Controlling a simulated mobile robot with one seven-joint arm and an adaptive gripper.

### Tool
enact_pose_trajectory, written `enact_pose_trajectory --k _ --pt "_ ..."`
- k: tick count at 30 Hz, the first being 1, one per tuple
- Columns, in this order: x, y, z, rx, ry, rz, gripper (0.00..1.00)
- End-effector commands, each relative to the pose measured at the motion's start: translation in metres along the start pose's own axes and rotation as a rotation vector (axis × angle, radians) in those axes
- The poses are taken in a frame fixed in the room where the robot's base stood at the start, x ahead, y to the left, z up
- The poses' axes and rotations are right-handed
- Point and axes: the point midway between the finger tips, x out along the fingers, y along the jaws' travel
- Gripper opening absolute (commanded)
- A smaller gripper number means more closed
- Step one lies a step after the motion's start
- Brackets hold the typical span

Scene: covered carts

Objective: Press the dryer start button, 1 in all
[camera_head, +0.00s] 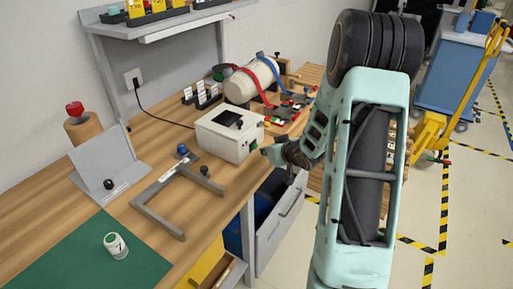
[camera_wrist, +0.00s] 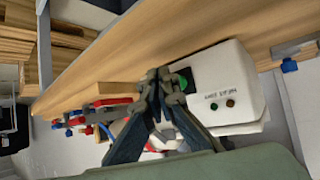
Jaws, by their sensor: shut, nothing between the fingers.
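The dryer appears to be the white box (camera_head: 222,145) on the wooden bench, with a dark panel on top. In the wrist view the white box (camera_wrist: 236,75) carries a small label, hard to read. A green button (camera_wrist: 187,80) on a dark plate sits on its face, partly behind my fingers. My gripper (camera_head: 269,152) is shut and empty, close to the box's right side in the head view. In the wrist view its fingertips (camera_wrist: 165,85) are beside the green button; I cannot tell whether they touch it.
A grey U-shaped frame (camera_head: 153,206) and a green mat (camera_head: 75,262) lie on the bench at left. Below the bench edge is a grey drawer (camera_head: 283,218).

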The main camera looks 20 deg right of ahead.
Motion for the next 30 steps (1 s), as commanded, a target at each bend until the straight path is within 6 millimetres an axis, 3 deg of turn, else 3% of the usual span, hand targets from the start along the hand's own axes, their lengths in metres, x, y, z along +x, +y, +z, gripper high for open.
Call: enact_pose_trajectory --k 30 --pt "0.0060 -0.0041 -0.0044 0.000 0.000 0.000 0.00"
